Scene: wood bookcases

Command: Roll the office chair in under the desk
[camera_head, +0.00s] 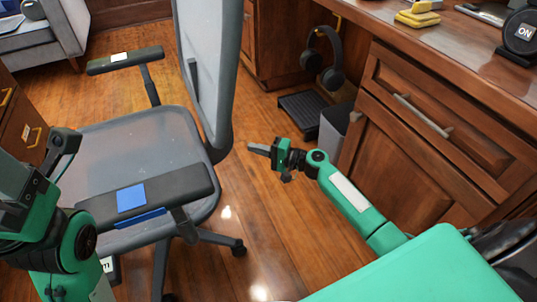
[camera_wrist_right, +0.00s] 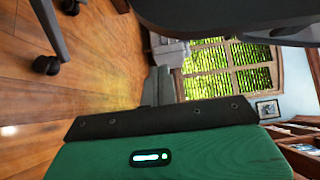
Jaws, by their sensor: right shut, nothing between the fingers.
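The grey office chair (camera_head: 150,142) stands left of centre in the head view. Its upright mesh back (camera_head: 208,65) is on the desk side. Its near armrest bears a blue patch (camera_head: 131,198), its far armrest a white one. The wooden desk (camera_head: 425,130) fills the right, with a dark knee space (camera_head: 290,50) beyond its drawers. My right gripper (camera_head: 258,149) is shut and empty, apart from the chair back, over the floor between chair and desk. In the right wrist view, chair casters (camera_wrist_right: 46,65) show. My left arm is at the lower left; its fingers are not clear.
Headphones (camera_head: 325,58) hang on a hook at the desk. A black footrest (camera_head: 304,110) and a grey bin (camera_head: 337,128) stand on the floor by the knee space. A wooden cabinet (camera_head: 22,120) is at the left, a grey sofa (camera_head: 40,38) behind. Wood floor lies bare between chair and desk.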

